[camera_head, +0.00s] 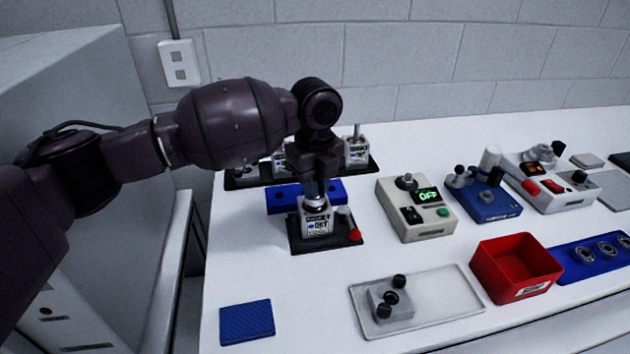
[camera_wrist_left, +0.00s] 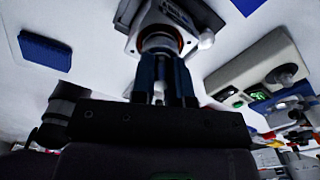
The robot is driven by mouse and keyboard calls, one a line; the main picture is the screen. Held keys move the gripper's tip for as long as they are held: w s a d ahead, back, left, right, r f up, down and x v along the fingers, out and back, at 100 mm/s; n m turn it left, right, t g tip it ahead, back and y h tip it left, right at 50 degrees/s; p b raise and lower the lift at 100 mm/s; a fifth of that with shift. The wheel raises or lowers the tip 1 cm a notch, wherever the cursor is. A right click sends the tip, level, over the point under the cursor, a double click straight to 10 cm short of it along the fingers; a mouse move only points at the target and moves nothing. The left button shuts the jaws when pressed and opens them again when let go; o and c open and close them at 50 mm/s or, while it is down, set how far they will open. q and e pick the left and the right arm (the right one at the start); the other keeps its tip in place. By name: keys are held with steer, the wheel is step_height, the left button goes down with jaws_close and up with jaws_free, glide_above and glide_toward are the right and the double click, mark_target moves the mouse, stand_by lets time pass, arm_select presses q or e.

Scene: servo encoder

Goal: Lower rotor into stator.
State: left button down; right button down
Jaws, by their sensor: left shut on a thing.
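The stator (camera_head: 316,223) is a pale, labelled block on a black base plate (camera_head: 348,240), with a white and a red knob at its right. My left gripper (camera_head: 315,188) is directly above it, pointing down and shut on the rotor. The rotor is mostly hidden by the fingers in the head view. In the left wrist view the two blue-tipped fingers (camera_wrist_left: 162,80) reach to the round opening of the stator (camera_wrist_left: 160,40). How deep the rotor sits in the stator cannot be told. My right gripper is not in view.
A blue block (camera_head: 283,198) lies just behind the stator, and a black rack (camera_head: 245,179) with more pale units stands behind that. A beige box reading OFF (camera_head: 411,225) is to the right. A red bin (camera_head: 512,268), a grey tray (camera_head: 440,300) and a blue mat (camera_head: 246,322) lie nearer.

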arm_select(q)
steer(key=shift+f, duration=0.35)
steer(key=c, duration=1.1)
jaws_free()
steer(key=shift+o, duration=0.3)
steer(key=o, duration=0.3)
steer(key=shift+f, duration=0.1)
